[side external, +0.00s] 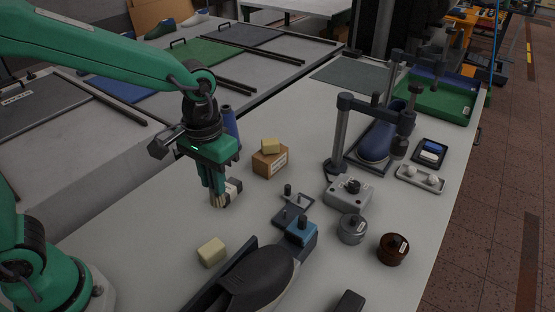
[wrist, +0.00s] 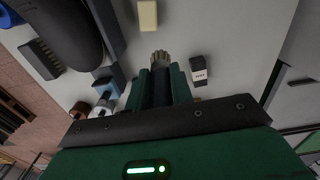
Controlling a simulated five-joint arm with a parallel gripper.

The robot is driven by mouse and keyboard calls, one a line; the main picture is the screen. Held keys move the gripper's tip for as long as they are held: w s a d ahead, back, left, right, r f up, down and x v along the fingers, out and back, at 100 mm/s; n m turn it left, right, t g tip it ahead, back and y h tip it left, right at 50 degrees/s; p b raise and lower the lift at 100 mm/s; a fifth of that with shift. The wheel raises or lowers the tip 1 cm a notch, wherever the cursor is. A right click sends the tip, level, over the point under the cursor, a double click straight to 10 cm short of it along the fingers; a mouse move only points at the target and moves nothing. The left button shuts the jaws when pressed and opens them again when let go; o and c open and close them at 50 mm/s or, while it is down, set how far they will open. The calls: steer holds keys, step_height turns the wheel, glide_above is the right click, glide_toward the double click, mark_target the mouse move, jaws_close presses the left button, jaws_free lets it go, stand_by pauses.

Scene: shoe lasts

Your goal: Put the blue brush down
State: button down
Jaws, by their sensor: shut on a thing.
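My gripper (side external: 214,190) is shut on the blue brush and points down over the table, left of its middle. The bristles (side external: 216,201) also show low at the fingertips in the side view, close to the tabletop. I cannot tell whether they touch it. The rest of the brush is hidden by my gripper.
A black-and-white block (wrist: 199,70) lies just beside the brush. A cream block (side external: 211,251) lies nearer the camera. A cardboard box (side external: 269,161) with a yellow block on it stands behind. A blue cylindrical thing (side external: 230,120) shows behind my gripper. Bare tabletop (side external: 160,220) lies left.

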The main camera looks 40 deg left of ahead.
steer(key=w+d+m, duration=0.3)
steer(key=d, duration=1.4)
steer(key=s+d+f+m, duration=0.1)
steer(key=s+d+m, duration=0.3)
steer(key=d, duration=1.3)
steer(key=shift+n, duration=0.7)
steer(key=shift+w+a+f, duration=0.45)
steer(key=shift+w+f, duration=1.25)
steer(key=shift+f, duration=0.2)
steer(key=shift+w+a+f, duration=0.5)
steer(key=shift+w+f, duration=1.15)
steer(key=shift+f, duration=0.2)
steer(key=shift+w+a+f, duration=0.45)
steer(key=shift+w+f, duration=1.25)
steer(key=shift+f, duration=0.2)
steer(key=shift+f, duration=0.2)
steer(key=c, duration=1.2)
jaws_free()
steer(key=shift+c, duration=0.2)
steer(key=shift+r, duration=0.1)
